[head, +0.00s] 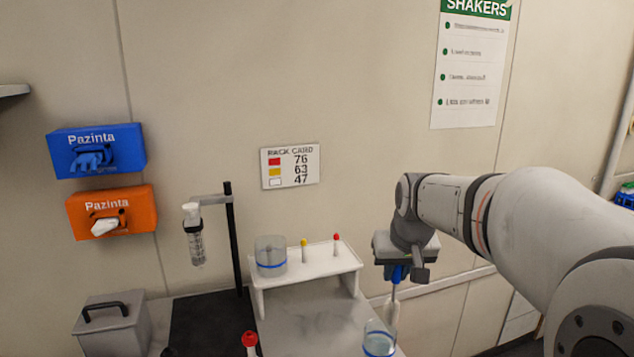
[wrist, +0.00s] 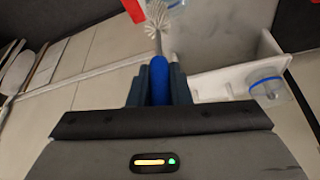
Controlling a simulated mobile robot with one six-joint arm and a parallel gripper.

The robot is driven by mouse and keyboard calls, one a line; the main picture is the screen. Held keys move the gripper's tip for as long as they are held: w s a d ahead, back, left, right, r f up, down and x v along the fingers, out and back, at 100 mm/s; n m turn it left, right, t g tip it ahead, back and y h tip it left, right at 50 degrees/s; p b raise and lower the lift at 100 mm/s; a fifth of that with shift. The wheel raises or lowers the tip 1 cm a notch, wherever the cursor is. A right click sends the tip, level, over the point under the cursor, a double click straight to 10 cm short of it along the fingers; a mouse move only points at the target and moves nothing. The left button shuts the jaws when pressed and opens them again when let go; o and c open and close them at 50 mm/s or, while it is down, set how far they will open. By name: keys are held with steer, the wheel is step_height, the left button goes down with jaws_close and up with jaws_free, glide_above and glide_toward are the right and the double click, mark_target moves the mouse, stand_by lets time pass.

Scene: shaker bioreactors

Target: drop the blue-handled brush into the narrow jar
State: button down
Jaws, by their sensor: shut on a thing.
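My gripper (head: 398,268) is shut on the blue handle of the brush (wrist: 158,70). The brush hangs head down, with a thin stem and white bristles; it also shows in the head view (head: 392,311). A clear jar with blue near its base (head: 379,341) stands just below and slightly left of the bristles at the bottom of the head view. Part of it shows behind the bristles in the wrist view (wrist: 176,5). Whether the bristle tip is inside its rim I cannot tell. A wider clear jar with a blue band (head: 271,257) stands on the white shelf.
The white shelf (head: 310,272) also holds a yellow-capped and a red-capped tube. A black stand (head: 234,240) with a clamped clear tube is left of it. A grey lidded box (head: 112,327) stands further left.

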steer(key=c, duration=1.3)
jaws_free()
steer(key=shift+o, duration=0.2)
steer(key=shift+r, duration=0.1)
steer(key=v, duration=0.7)
steer(key=shift+s+r, duration=0.2)
steer(key=shift+r, duration=0.05)
steer(key=s+f+g, duration=0.1)
steer(key=s+f, duration=1.4)
steer(key=s, duration=0.3)
steer(key=shift+s+a+f+g, duration=0.2)
steer(key=shift+s+a+g, duration=0.05)
steer(key=shift+g, duration=0.05)
